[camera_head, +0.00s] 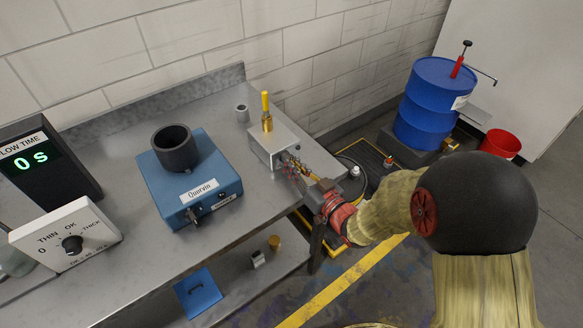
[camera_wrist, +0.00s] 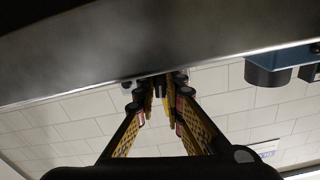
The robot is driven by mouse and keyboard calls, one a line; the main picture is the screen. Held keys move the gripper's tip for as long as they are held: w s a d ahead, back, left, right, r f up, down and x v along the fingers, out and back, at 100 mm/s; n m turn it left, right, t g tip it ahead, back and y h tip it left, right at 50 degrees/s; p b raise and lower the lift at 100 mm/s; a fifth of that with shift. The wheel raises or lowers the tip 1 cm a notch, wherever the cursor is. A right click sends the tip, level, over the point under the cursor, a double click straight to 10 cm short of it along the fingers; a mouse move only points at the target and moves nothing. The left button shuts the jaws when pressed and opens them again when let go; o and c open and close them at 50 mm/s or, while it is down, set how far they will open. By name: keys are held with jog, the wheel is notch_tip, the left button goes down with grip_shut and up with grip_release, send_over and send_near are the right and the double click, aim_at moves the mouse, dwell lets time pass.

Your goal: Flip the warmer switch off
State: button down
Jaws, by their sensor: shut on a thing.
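A grey metal box (camera_head: 272,149) with a brass pot and yellow handle (camera_head: 266,112) on top stands at the bench's right end. My gripper (camera_head: 292,160) reaches in from the right and its fingertips are at the front face of this box. The fingers are shut on a small dark part there, seemingly the switch; they mostly hide it, and its on or off position cannot be told. In the wrist view, the fingers (camera_wrist: 159,88) converge on it. A blue box (camera_head: 190,185) labelled Quorvin stands to the left, with a dark cup (camera_head: 175,148) on top and a small control on its front.
The display (camera_head: 37,160) reads 0s, and a white dial box (camera_head: 67,236) stands at the left. A small grey cup (camera_head: 242,113) stands behind the grey box. A blue drum (camera_head: 432,103) and red bucket (camera_head: 500,145) stand right of the bench (camera_head: 130,265).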

jog(key=shift+f+n+b, duration=0.15)
jog(key=shift+n+b, duration=0.45)
jog(key=shift+n, duration=0.5)
jog(key=c, duration=1.9)
grip_release()
jog(key=v, duration=1.2)
